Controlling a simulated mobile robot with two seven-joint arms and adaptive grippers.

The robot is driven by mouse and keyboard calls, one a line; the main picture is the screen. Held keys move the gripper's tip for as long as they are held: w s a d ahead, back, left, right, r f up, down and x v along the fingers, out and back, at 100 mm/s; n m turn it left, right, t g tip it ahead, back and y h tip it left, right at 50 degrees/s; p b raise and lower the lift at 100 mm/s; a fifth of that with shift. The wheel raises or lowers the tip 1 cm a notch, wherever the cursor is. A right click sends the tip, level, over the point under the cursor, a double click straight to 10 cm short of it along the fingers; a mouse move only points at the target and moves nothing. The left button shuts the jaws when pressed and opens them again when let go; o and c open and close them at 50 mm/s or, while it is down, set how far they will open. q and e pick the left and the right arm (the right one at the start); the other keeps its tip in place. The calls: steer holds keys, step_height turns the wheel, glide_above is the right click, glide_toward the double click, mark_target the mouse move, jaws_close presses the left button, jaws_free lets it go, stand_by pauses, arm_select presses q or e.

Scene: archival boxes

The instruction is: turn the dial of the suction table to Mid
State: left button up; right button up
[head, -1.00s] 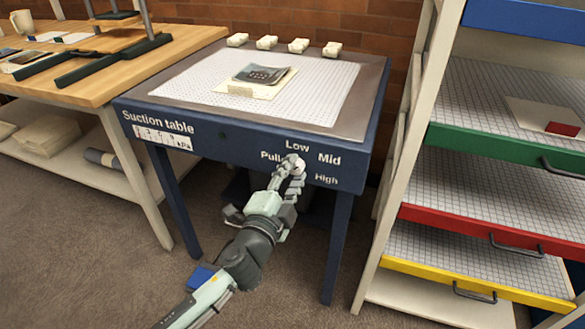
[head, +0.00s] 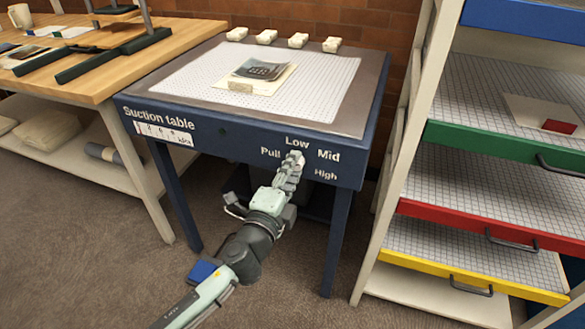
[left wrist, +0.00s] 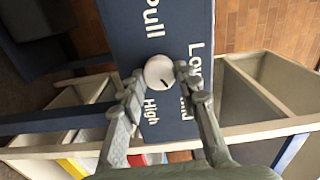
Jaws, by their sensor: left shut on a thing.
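The suction table (head: 210,132) is dark blue, with Pull, Low, Mid and High lettered on its front panel around the dial. In the left wrist view the dial (left wrist: 158,72) is a round pale knob with a dark pointer line. The line slants to the lower right, towards the Mid lettering, which a finger partly covers. My left gripper (head: 293,163) is at the panel. In the wrist view its fingers (left wrist: 162,78) stand on either side of the dial, shut on it. In the head view the gripper mostly hides the dial. My right gripper is not in view.
A photograph on a pale sheet (head: 240,86) lies on the white perforated tabletop, with several small pale blocks (head: 298,41) behind. A wooden workbench (head: 178,42) stands left. A rack with coloured drawer trays (head: 480,147) stands close on the right. Carpet is free in front.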

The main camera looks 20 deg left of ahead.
arm_select(q)
steer(key=o, duration=1.2)
steer(key=shift+c, duration=0.2)
steer(key=s, duration=1.2)
steer(key=shift+a, duration=0.15)
